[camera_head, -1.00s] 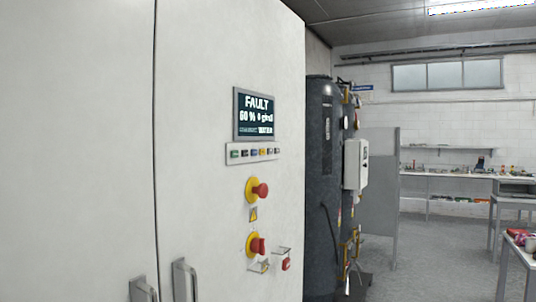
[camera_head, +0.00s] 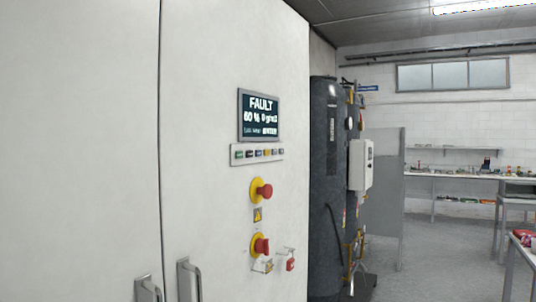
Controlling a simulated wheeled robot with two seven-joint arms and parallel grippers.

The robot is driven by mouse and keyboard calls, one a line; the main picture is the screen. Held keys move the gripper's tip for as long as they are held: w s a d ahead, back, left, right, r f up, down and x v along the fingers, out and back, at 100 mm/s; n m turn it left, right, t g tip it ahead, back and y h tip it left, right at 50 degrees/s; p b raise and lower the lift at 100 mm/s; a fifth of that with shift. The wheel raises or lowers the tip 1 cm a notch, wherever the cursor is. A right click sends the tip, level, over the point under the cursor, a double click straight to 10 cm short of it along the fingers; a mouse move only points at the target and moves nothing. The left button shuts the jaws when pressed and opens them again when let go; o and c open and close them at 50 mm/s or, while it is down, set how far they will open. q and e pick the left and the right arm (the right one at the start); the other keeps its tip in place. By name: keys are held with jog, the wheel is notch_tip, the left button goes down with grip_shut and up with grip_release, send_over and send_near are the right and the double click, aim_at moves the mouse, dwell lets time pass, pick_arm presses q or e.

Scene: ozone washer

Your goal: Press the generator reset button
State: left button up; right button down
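The generator is a tall white cabinet (camera_head: 215,60) filling the left of the head view. Its dark display (camera_head: 259,115) reads "FAULT", with "60 %" below it. Under the display is a strip of several small coloured buttons (camera_head: 257,153); their labels are too small to read, so I cannot tell which is the reset. Below are two red knobs on yellow plates, an upper one (camera_head: 262,190) and a lower one (camera_head: 261,246). Neither of my grippers is in view.
Two metal door handles (camera_head: 188,279) stick out at the cabinet's lower edge. A red padlock-like tag (camera_head: 290,264) hangs beside the lower knob. A dark tank (camera_head: 325,190) with a white box (camera_head: 361,165) stands right of the cabinet. Open floor (camera_head: 440,250) lies further right.

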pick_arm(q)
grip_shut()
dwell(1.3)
